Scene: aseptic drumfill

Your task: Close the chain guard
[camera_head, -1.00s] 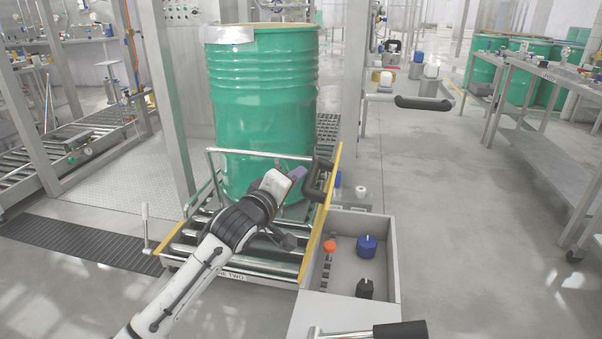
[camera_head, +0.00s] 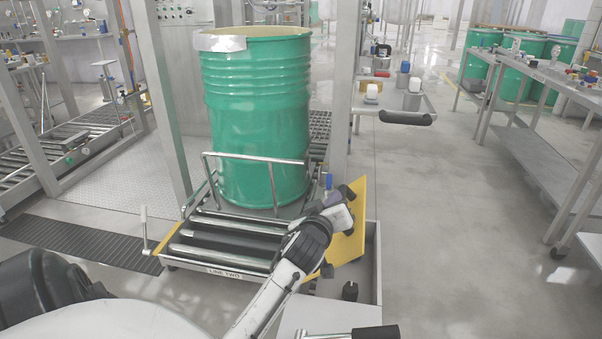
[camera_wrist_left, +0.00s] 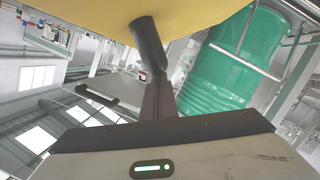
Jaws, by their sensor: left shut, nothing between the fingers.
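The chain guard (camera_head: 349,246) is a yellow panel at the right side of the roller conveyor. It stands swung outward, angled over the grey open box (camera_head: 371,262). Its black handle (camera_wrist_left: 148,45) shows in the left wrist view against the yellow panel; in the head view it is mostly hidden by my wrist. My left gripper (camera_head: 340,197) is at the guard's upper left part. Its fingers (camera_wrist_left: 160,98) are shut with nothing between them and lie close to the handle; I cannot tell whether they touch. My right gripper is not in view.
A green drum (camera_head: 258,115) stands on the rollers (camera_head: 222,240) behind a metal rail. A black-gripped lever (camera_head: 374,332) is at the bottom, and another black handle (camera_head: 405,118) sticks out at the back right. Open floor (camera_head: 460,240) lies to the right.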

